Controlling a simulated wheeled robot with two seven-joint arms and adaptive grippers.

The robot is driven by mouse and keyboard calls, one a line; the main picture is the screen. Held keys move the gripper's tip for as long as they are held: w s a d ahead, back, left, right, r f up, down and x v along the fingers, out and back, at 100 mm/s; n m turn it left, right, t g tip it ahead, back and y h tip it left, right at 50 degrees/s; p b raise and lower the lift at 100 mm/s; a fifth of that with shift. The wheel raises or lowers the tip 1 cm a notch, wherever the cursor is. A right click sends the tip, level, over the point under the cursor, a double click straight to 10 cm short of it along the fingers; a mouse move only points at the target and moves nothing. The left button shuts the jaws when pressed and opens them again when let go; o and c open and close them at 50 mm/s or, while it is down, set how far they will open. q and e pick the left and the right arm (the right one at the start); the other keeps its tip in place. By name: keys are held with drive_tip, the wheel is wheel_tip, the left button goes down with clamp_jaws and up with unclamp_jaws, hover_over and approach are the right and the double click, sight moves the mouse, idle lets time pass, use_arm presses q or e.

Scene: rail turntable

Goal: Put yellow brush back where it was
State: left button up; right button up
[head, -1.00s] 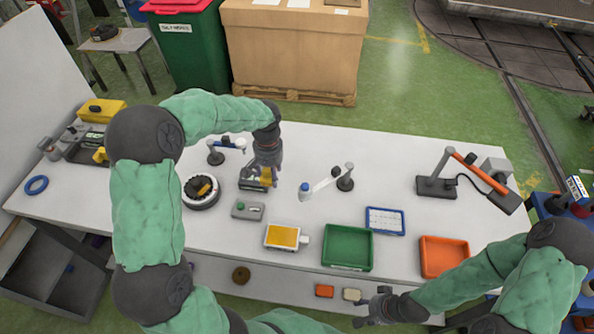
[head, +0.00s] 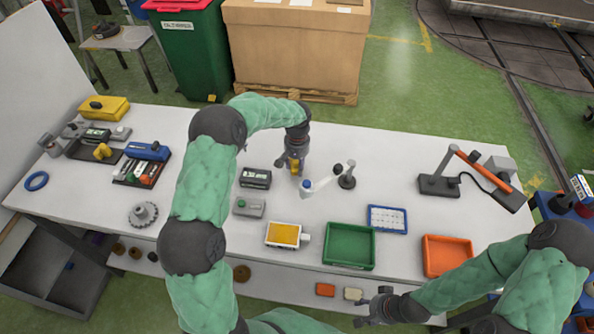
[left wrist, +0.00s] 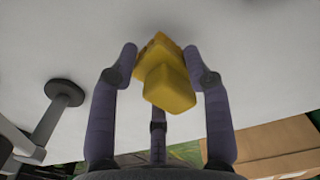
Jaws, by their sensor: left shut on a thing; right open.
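My left gripper (head: 294,168) is shut on the yellow brush (left wrist: 168,78), a blocky yellow piece between the fingers in the left wrist view. No bristles can be made out. I cannot tell how high the brush is above the table. My right gripper (head: 368,308) is open and empty at the table's front edge.
A dark box (head: 256,178), a grey box (head: 249,207) and a yellow-topped device (head: 283,235) stand nearby. A green tray (head: 348,247), blue-rimmed tray (head: 387,219) and orange tray (head: 446,256) lie to the right. The table between small stand and soldering-like arm (head: 440,185) is clear.

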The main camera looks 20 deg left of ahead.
sight(297, 170)
use_arm(q)
wheel_tip(297, 170, down, 3)
drive_tip(key=shift+f, duration=0.15)
drive_tip(key=o, duration=1.4)
wheel_tip(297, 170, up, 12)
drive_tip(key=shift+r+p, duration=0.1)
drive_tip(key=shift+p, duration=0.45)
